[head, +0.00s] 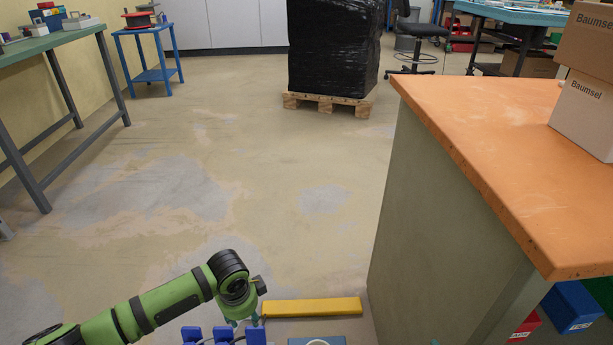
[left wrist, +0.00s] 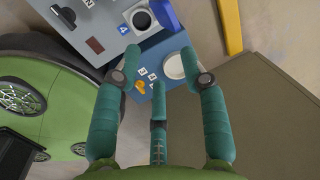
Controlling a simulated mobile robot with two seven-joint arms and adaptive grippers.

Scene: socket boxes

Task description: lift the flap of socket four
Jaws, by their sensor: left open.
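My left gripper (head: 243,318) is at the bottom of the head view, above the boxes near the floor. In the left wrist view its teal fingers (left wrist: 160,85) are spread, with nothing between them. Beyond the fingertips is a blue panel (left wrist: 150,55) with a round white part (left wrist: 174,66) and small labels. A grey panel (left wrist: 88,40) behind it bears a round socket (left wrist: 140,19) with a dark blue piece beside it. Blue upright pieces (head: 222,335) show in the head view.
A yellow bar (head: 312,306) lies on the floor just right of my left gripper. A workbench with an orange top (head: 480,130) stands at right, carrying cartons (head: 585,110). Open floor (head: 250,170) lies ahead, with a wrapped pallet (head: 333,50) farther back.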

